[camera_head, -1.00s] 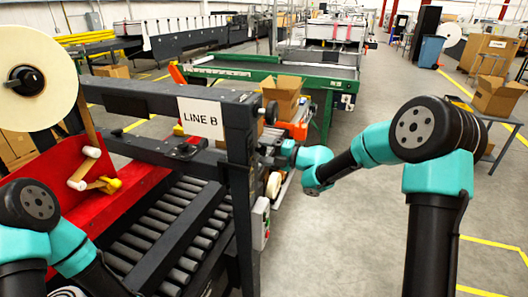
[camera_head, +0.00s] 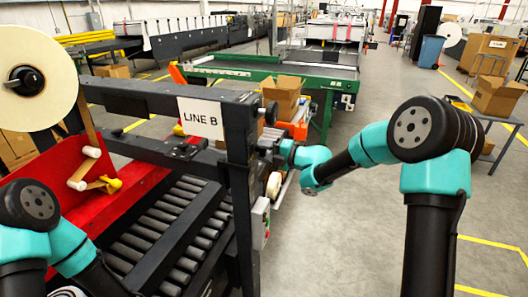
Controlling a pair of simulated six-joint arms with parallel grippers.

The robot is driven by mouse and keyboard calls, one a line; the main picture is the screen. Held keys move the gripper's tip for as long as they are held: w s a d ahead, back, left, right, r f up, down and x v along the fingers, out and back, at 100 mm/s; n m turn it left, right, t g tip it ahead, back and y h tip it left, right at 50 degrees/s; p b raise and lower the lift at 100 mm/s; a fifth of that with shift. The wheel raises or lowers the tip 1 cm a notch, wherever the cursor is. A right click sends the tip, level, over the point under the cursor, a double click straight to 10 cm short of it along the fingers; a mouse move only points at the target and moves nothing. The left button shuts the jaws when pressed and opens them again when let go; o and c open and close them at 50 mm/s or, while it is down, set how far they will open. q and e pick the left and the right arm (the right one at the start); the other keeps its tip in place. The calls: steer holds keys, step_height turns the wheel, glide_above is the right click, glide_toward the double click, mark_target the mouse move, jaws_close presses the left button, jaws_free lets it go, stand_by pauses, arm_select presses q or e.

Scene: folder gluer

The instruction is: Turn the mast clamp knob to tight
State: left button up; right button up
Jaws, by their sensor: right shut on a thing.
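The dark mast (camera_head: 240,165) is the upright post at the right end of the machine frame with the LINE B sign. My right gripper (camera_head: 266,148) is small and dark against the mast's right side. It is shut on what seems to be the mast clamp knob, which the fingers and wrist largely hide, so its turn position cannot be read. Another round black knob (camera_head: 271,112) sticks out higher on the mast, apart from the gripper. My left arm comes in at the lower left, and its gripper is out of view.
A grey switch box (camera_head: 260,222) with a red and a green button hangs low on the mast. A tape roll (camera_head: 274,185) sits just below my right wrist. The LINE B sign (camera_head: 201,118) hangs left of the mast.

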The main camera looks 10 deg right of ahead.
steer(key=shift+m, duration=0.4)
steer(key=m, duration=0.3)
steer(key=shift+m, duration=0.3)
steer(key=m, duration=1.3)
steer(key=shift+m, duration=0.3)
steer(key=o, duration=0.9)
